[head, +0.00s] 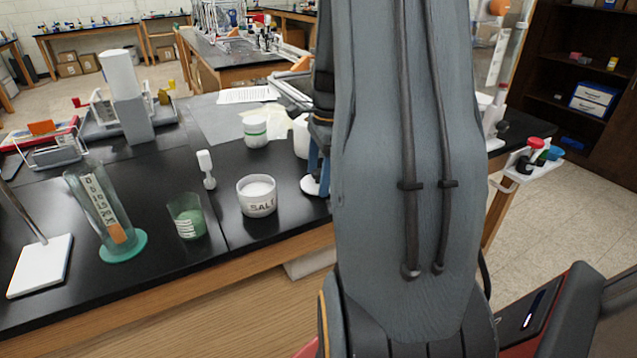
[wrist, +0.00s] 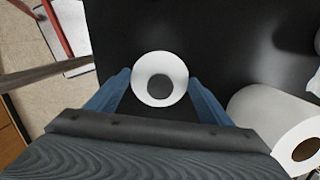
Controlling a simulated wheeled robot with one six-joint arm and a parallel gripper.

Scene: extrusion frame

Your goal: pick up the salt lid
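The salt lid is a white disc with a grey round middle in the wrist view (wrist: 147,91), lying on the black bench top. In the head view its white edge (head: 312,186) shows just left of my arm. My gripper (wrist: 160,88) is open, with one blue finger on each side of the lid. Whether the fingertips touch the lid cannot be told. The white salt jar (head: 257,203), marked SALT, stands uncovered to the left of the lid.
A white jar with a green band (head: 255,132) is behind. A white roll-like thing (wrist: 262,108) lies close on the right in the wrist view.

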